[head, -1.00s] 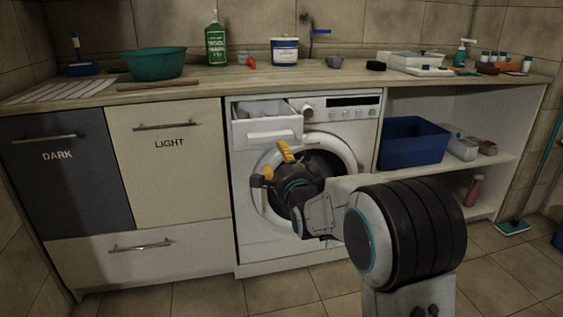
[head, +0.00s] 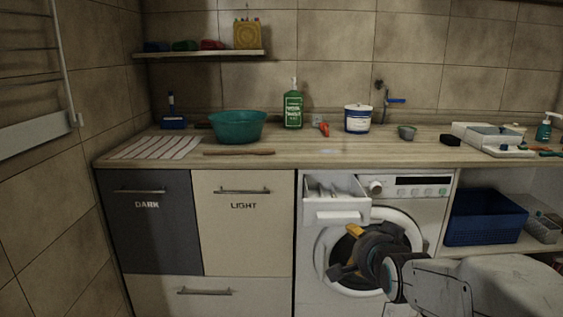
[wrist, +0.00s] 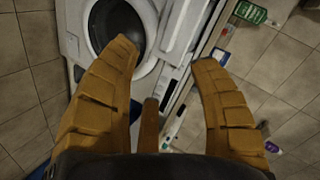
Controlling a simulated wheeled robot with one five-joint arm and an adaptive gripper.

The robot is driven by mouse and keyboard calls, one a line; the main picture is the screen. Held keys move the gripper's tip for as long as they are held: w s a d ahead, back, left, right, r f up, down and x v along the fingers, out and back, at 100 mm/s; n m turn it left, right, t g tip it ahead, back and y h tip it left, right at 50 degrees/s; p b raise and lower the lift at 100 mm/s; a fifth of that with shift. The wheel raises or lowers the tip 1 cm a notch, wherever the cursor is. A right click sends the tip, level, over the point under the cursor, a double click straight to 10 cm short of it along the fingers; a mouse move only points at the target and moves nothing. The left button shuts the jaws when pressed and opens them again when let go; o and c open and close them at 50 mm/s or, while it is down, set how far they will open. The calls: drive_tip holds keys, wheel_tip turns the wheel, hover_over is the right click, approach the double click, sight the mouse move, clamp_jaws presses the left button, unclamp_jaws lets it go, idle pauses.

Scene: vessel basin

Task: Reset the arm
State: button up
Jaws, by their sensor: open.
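The counter (head: 300,148) above carries a teal basin (head: 238,127), a green bottle (head: 293,110) and a white-and-blue tub (head: 358,119). DARK (head: 150,240) and LIGHT (head: 243,240) cabinet fronts stand left of the machine. A blue bin (head: 486,218) sits on the shelf at right.

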drive_tip(key=s+r+n+g+p, duration=0.3)
drive_tip(key=s+r+p, duration=0.2)
drive_tip(key=s, duration=0.5)
drive_tip(key=s+r+n+g+p, duration=0.3)
drive_tip(key=s+r+n+p, duration=0.1)
drive_tip(key=s+p, duration=0.5)
drive_tip(key=s+r+n+g+p, duration=0.3)
drive_tip(key=s+p, duration=0.4)
drive_tip(key=s, duration=0.4)
wheel_tip(320, 180, up, 3)
drive_tip(key=shift+f+n+p, duration=0.2)
drive_tip(key=shift+n+p, duration=0.2)
drive_tip(key=shift+n, duration=0.3)
